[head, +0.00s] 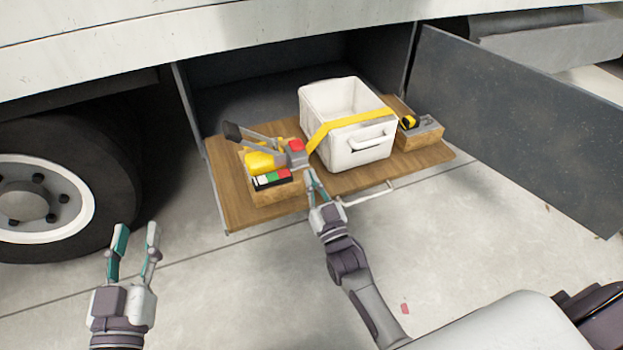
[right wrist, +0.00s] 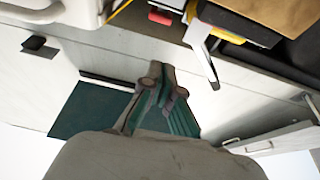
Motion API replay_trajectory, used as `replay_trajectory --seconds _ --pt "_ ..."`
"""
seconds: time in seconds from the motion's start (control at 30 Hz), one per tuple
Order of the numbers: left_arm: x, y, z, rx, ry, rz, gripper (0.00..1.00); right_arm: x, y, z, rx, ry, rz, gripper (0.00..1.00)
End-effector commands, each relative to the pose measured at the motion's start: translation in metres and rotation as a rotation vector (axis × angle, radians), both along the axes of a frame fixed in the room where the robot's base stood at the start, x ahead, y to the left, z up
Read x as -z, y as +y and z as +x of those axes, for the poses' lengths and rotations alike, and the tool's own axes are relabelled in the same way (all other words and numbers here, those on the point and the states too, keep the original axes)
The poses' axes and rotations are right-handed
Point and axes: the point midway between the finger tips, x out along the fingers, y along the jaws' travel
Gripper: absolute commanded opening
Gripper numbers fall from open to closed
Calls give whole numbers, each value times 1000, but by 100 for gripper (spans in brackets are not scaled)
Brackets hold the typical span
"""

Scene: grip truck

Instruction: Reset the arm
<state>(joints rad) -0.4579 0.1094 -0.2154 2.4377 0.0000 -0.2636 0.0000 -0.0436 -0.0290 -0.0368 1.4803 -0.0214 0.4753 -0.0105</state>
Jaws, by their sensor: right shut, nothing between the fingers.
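My right gripper (head: 313,180) is shut with nothing between its fingers. In the head view it is at the front edge of the wooden pull-out shelf (head: 345,189), below the white crate (head: 376,155) and to the right of the left wooden box (head: 262,194). In the right wrist view its closed fingers (right wrist: 158,75) show in the middle, with nothing held. My left gripper (head: 137,238) is open and empty, low on the left in front of the truck wheel.
The shelf sticks out of the truck's open compartment. A yellow strap (head: 352,121) crosses the crate. The left box holds tools; a smaller box (head: 422,137) at right holds a tape measure. The open door (head: 520,125) bounds the right. The floor in front is mostly clear.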

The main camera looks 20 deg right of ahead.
Motion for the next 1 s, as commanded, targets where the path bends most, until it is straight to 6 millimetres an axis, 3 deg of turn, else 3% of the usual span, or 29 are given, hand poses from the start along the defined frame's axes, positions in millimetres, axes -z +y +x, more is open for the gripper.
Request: replay_trajectory --seconds 0.63,0.77,1.0 --pt "0 0 0 0 -1 0 40 -5 1 -3 -5 4 -3 0" --pt "0 0 0 0 -1 0 40 -26 8 -21 -32 30 -16 0" --pt "0 0 0 0 -1 0 40 -79 32 -73 -108 111 -33 0"
